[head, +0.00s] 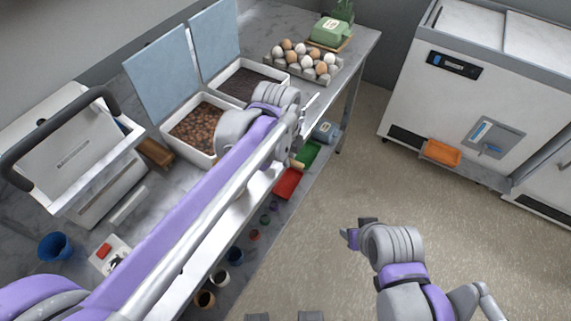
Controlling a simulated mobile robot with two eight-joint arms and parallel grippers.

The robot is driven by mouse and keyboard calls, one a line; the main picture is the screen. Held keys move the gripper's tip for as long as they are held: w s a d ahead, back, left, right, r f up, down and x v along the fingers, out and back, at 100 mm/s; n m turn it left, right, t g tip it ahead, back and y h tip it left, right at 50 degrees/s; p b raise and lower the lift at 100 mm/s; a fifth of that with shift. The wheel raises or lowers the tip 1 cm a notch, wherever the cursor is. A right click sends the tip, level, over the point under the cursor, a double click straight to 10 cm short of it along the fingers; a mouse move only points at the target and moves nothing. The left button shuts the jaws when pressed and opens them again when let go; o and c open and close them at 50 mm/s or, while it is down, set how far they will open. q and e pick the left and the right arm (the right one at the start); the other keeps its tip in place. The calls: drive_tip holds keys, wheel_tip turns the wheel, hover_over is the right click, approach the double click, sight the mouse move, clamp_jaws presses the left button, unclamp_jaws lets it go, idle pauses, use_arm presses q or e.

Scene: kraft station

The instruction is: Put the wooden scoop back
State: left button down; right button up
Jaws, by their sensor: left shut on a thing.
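My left arm reaches across the counter, and my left gripper (299,142) is over the counter's front edge, beyond the bins. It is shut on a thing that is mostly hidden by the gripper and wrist. A small pale tan piece just below it looks like part of the wooden scoop (297,163). The rest of the scoop is not visible. A white bin of brown beans or nuts (196,130) and a white bin of dark grains (243,83) stand left of the gripper, their blue lids raised. My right gripper (348,236) is over the floor, its fingers too small to judge.
A white lidded box (70,150) and blue cup (54,247) are left. Red (287,183) and green (308,153) trays sit below the counter. The floor right is clear up to a white chest (480,95).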

use_arm(q)
drive_tip(key=shift+s+a+x, duration=0.1)
drive_tip(key=shift+s+x, duration=0.1)
drive_tip(key=shift+x, duration=0.85)
drive_tip(key=shift+s+a+x, duration=0.1)
drive_tip(key=shift+s+x, duration=0.05)
drive_tip(key=shift+x, duration=0.9)
drive_tip(key=shift+f, duration=0.15)
drive_tip(key=c, duration=0.8)
unclamp_jaws()
drive_tip(key=shift+c, duration=0.2)
drive_tip(key=shift+w, duration=0.1)
drive_tip(key=v, duration=1.2)
drive_tip(key=shift+p, duration=0.3)
